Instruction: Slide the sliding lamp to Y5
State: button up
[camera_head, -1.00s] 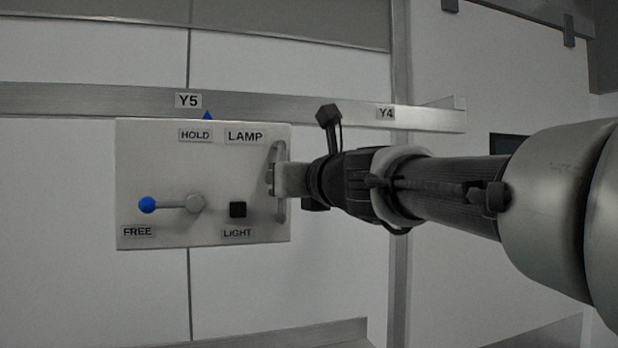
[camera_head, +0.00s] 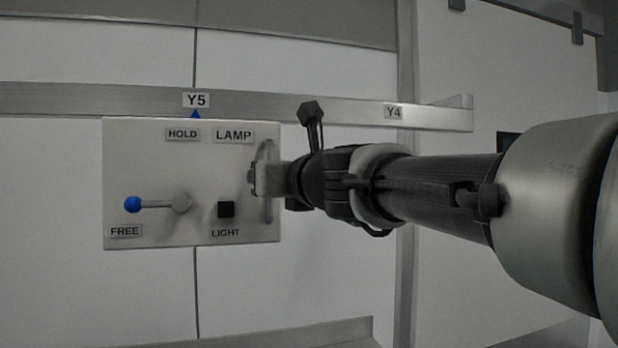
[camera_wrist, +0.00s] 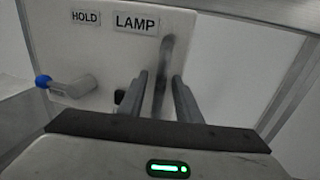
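The sliding lamp is a pale panel (camera_head: 150,165) hung under a metal rail, with labels HOLD, LAMP, FREE and LIGHT. Its blue pointer (camera_head: 195,114) sits directly below the Y5 label (camera_head: 196,100). The lever with a blue knob (camera_head: 132,204) points left, with the knob above the FREE label. It also shows in the wrist view (camera_wrist: 43,81). My gripper (camera_head: 255,178) is at the upright bar handle (camera_head: 267,150) near the panel's right edge. In the wrist view the fingers (camera_wrist: 160,85) stand on either side of the bar, with gaps visible; contact is unclear.
The rail (camera_head: 330,107) runs across the wall, with the Y4 label (camera_head: 393,112) to the right of Y5. A black square button (camera_head: 226,209) sits above LIGHT, left of the handle. A lower ledge (camera_head: 300,335) runs beneath; the wall between is clear.

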jog(key=shift+s, duration=0.1)
jog(key=p+v, duration=0.1)
jog(key=v, duration=1.6)
jog(key=shift+s+d, duration=0.1)
notch_tip(320, 180, down, 17)
jog(key=s+d+n+g+h, duration=0.25)
jog(key=n+g, duration=0.25)
jog(key=n, duration=0.9)
jog(key=s+d+f+n+g+h, duration=0.2)
jog(key=s+d+f+n+h, duration=0.1)
jog(key=f+n, duration=0.5)
jog(key=s+d+f+n+g+h, duration=0.3)
jog(key=s+d+f+n, duration=0.2)
jog(key=d+f+n, duration=0.3)
jog(key=shift+s+f, duration=0.35)
jog(key=shift+f, duration=0.55)
